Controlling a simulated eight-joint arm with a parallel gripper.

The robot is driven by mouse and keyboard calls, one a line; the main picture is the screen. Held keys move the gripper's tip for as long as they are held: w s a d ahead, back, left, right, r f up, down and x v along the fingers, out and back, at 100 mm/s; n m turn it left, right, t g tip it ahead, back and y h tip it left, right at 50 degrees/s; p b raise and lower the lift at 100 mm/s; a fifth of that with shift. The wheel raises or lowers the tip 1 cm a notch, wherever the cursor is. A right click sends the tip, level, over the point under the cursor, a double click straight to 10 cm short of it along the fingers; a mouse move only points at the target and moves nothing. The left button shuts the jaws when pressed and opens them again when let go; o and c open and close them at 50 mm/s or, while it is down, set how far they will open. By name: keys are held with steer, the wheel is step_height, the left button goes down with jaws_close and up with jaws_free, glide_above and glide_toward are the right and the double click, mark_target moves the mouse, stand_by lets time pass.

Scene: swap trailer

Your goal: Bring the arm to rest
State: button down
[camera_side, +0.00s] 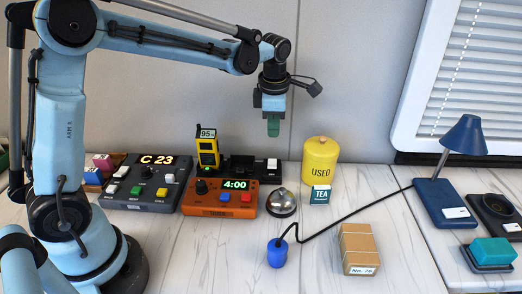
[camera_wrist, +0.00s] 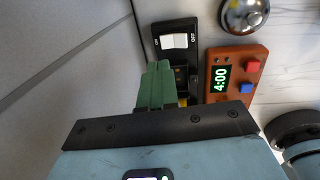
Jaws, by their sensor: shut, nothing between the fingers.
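My gripper (camera_side: 273,127) has green fingers that are shut and empty. It hangs pointing down above the back of the table, higher than the things there. In the wrist view the shut fingers (camera_wrist: 157,86) show at the centre, with the black switch box (camera_wrist: 192,60) below and beyond them. My arm reaches in from the left, raised over the table.
An orange timer (camera_side: 217,210) reading 4:00, a grey console (camera_side: 143,205) reading C 23 and a bell (camera_side: 281,203) stand below. A yellow canister (camera_side: 320,161) is right of my gripper. A cardboard box (camera_side: 358,250), blue lamp (camera_side: 437,195) and teal sponge-like block (camera_side: 492,251) lie further right.

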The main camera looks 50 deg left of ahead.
step_height(320, 180, up, 6)
steer(key=f, duration=0.1)
steer(key=s+d+r+m+t, duration=0.1)
steer(key=s+m+t, duration=0.2)
steer(key=s+m, duration=0.8)
steer(key=s+d+f+m+t+h, duration=0.1)
steer(key=s+f+m+t, duration=0.2)
steer(key=m, duration=1.3)
steer(key=shift+s+f, duration=0.65)
steer(key=shift+s, duration=0.45)
